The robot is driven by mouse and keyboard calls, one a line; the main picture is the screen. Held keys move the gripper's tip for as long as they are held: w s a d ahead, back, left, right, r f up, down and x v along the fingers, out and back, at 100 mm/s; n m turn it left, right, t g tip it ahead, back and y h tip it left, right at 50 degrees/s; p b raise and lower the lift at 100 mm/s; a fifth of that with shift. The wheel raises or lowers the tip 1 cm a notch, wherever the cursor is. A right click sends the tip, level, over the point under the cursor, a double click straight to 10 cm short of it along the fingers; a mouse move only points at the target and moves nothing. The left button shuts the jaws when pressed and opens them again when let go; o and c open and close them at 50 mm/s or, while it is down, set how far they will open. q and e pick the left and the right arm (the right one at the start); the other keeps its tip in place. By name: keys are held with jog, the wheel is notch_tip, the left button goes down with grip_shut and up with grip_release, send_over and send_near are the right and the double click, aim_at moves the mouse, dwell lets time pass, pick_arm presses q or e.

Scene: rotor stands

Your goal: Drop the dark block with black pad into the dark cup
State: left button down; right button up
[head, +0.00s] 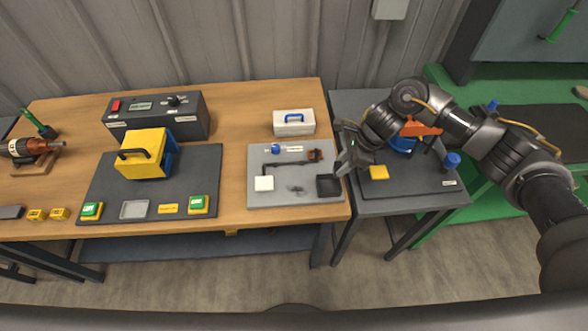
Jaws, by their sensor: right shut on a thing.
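The dark cup (328,186) is a small black square holder at the right front corner of the grey board (295,203). My right gripper (344,169) reaches in from the right and is just above and to the right of the cup, near the table's right edge. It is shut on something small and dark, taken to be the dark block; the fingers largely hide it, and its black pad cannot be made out. My left gripper is not in view.
A white block (264,184) and a blue-capped part (275,149) are on the grey board. A white case with a blue handle (294,122) stands behind it. A side table at right holds a yellow block (379,173) and a blue knob (452,160).

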jog(key=b, duration=0.2)
send_over(338, 187)
jog(key=shift+a+f, duration=0.15)
jog(key=shift+f, duration=2.65)
jog(key=o, duration=1)
jog(key=shift+o, duration=0.2)
jog(key=shift+r, duration=0.1)
